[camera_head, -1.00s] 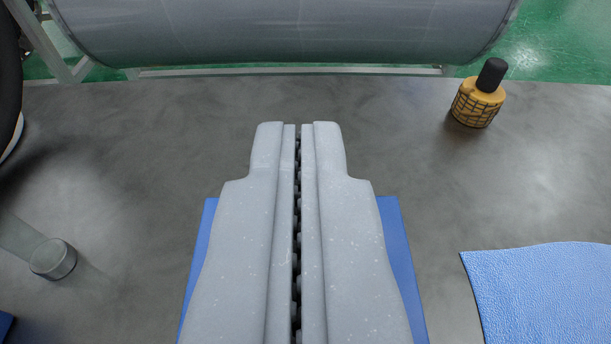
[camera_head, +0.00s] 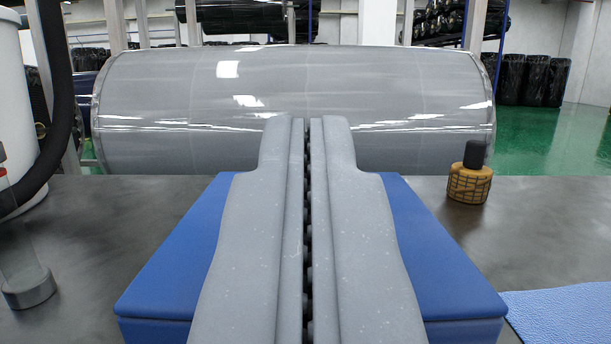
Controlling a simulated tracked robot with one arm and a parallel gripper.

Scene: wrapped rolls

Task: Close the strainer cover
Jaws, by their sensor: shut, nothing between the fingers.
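My gripper (camera_head: 307,122) fills the middle of the view, its two grey fingers side by side and shut with nothing between them. It points forward over a blue box-like block (camera_head: 165,275), and the fingers hide the block's middle. I cannot make out a strainer or its cover for certain. A small yellow jar (camera_head: 468,187) with a dark mesh pattern and a black top stands upright on the grey surface, right of the fingers and apart from them.
A large wrapped grey roll (camera_head: 180,95) lies across the back. At left are a clear tube with a grey base (camera_head: 30,288), a black hose (camera_head: 56,110) and a white tank (camera_head: 14,110). A blue textured sheet (camera_head: 560,312) lies at front right. Grey surface (camera_head: 430,195) is free near the jar.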

